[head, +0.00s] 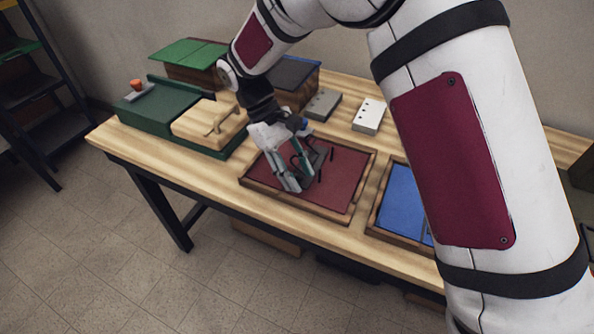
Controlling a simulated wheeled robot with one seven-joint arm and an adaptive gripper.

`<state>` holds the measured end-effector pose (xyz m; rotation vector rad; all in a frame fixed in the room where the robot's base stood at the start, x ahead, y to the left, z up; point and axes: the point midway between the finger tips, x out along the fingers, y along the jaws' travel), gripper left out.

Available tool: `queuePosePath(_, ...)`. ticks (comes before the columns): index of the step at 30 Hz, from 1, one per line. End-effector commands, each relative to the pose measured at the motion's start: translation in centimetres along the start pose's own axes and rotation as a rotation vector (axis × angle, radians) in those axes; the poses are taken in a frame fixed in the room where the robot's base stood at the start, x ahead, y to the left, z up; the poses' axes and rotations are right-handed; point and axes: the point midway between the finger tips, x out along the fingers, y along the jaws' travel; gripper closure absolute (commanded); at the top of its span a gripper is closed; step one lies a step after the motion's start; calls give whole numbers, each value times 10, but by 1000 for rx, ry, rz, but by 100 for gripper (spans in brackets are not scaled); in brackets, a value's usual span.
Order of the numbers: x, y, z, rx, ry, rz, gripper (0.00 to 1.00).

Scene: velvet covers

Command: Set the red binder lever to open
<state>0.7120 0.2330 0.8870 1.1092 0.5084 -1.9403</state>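The red binder (343,188) lies flat on the wooden bench as a dark red panel in a wooden frame. A small dark metal mechanism (319,158) with thin upright parts stands on it, partly hidden behind my gripper. I cannot make out which part is the lever or how it is set. My gripper (289,187) points down over the left half of the red panel, right beside the mechanism. Its fingertips are low near the panel; contact cannot be told. The fingers are small and overlap the mechanism, so their opening and any hold are unclear.
A blue panel in a wooden frame (398,196) lies to the right, partly behind my arm. A green case (160,108) with a wooden block (208,126) stands left. Behind are a grey block (322,104), a white block (369,115) and a green-topped box (187,53).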

Motion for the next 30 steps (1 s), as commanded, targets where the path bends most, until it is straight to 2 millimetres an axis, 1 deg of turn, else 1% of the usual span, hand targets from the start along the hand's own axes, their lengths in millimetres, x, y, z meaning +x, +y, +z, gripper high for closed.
queuePosePath(5,-2,0,0,0,1,0,64)
queuePosePath(8,-9,0,0,0,2,0,64)
queuePosePath(11,-24,0,-1,1,4,0,64)
queuePosePath(18,-74,0,-2,-1,5,2,64)
queuePosePath(21,-92,0,-1,0,4,1,64)
queuePosePath(25,-108,0,-1,0,1,1,64)
queuePosePath(30,-118,0,-1,-1,0,0,64)
